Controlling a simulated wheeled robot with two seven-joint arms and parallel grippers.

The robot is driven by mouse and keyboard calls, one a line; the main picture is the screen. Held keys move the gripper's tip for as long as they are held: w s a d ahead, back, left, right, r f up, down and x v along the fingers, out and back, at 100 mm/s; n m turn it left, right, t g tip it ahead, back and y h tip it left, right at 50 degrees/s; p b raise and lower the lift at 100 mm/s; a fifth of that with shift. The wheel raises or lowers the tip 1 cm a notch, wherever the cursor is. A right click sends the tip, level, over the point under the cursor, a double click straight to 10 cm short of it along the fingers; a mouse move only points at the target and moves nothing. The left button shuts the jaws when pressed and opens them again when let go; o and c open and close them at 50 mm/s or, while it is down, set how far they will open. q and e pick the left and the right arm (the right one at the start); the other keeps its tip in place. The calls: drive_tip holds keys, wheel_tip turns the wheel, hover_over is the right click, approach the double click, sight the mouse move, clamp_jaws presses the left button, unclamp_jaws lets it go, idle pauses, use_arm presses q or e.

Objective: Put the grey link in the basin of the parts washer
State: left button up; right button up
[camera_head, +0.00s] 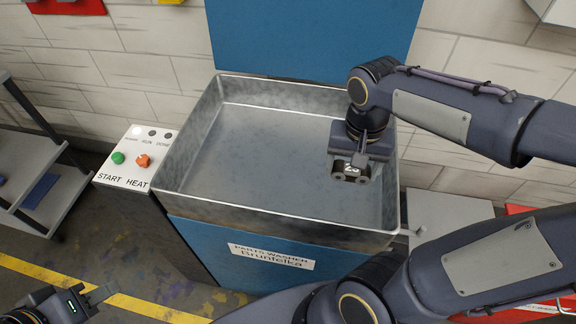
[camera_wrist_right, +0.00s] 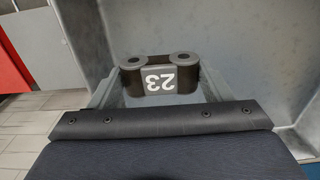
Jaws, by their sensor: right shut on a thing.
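The parts washer has a grey metal basin (camera_head: 250,150) with a blue front panel and a blue raised lid behind. My right gripper (camera_head: 352,170) is over the right part of the basin, inside its rim as seen from the head. It is shut on the grey link (camera_wrist_right: 184,84), a dark part with two round ends and a white "23" label. The link also shows small in the head view (camera_head: 350,178); its height above the basin floor is hard to tell. My left gripper (camera_head: 88,304) is at the bottom left, partly cut off, away from the washer.
A control box (camera_head: 133,158) with a green START and an orange HEAT button stands left of the basin. A grey shelf (camera_head: 40,185) is at the far left. A grey surface (camera_head: 445,207) lies right of the washer. The rest of the basin looks empty.

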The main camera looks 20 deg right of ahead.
drive_tip(key=w+a+f, duration=0.4)
drive_tip(key=w+a, duration=0.1)
drive_tip(key=w, duration=0.2)
hover_over(294, 183)
drive_tip(key=f, duration=0.5)
drive_tip(key=shift+s+d, duration=0.2)
drive_tip(key=shift+s, duration=0.05)
drive_tip(key=shift+w+a+f, duration=0.1)
drive_tip(key=shift+f, duration=0.05)
drive_tip(key=shift+w+a+f+b, duration=0.1)
drive_tip(key=shift+f+b, duration=0.1)
drive_tip(key=shift+f, duration=0.7)
drive_tip(key=shift+w+f+b, duration=0.1)
drive_tip(key=shift+f+b, duration=0.05)
drive_tip(key=shift+f, duration=0.75)
drive_tip(key=shift+f, duration=0.2)
drive_tip(key=o, duration=1)
